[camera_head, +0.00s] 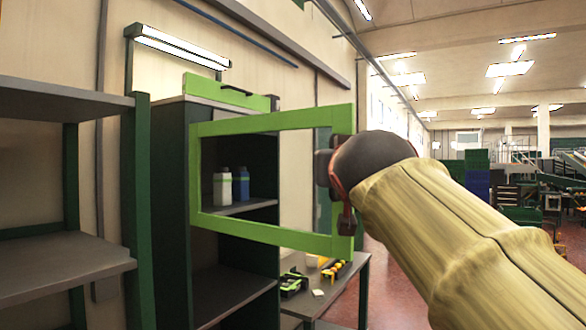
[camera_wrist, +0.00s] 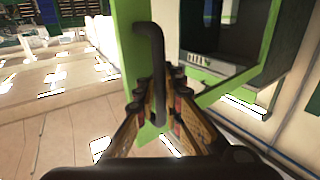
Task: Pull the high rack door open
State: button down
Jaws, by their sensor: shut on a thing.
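The high rack door (camera_head: 270,122) is a bright green frame with a see-through middle, in the head view. It stands partly open from the dark rack (camera_head: 170,200). Its left edge is at the rack front and its right edge is swung out towards me. My gripper (camera_head: 343,190) is at that right edge, and its fingers are partly hidden by my wrist. In the wrist view my gripper (camera_wrist: 160,88) is shut on the dark, bent bar handle (camera_wrist: 152,38), which is fixed to the green door frame.
A white bottle (camera_head: 221,186) and a blue bottle (camera_head: 241,183) stand on a rack shelf behind the door. A grey shelf unit (camera_head: 65,100) is at the left. A low table (camera_head: 340,280) with tools stands behind the door. Open floor lies beyond, at the right.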

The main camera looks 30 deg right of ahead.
jog(key=shift+s+d+f, duration=0.1)
jog(key=c, duration=2.4)
grip_release()
jog(key=shift+o, duration=1.2)
jog(key=shift+s+d, duration=0.15)
jog(key=shift+s, duration=0.05)
jog(key=shift+o, duration=1)
jog(key=shift+w, duration=0.1)
jog(key=v, duration=1.2)
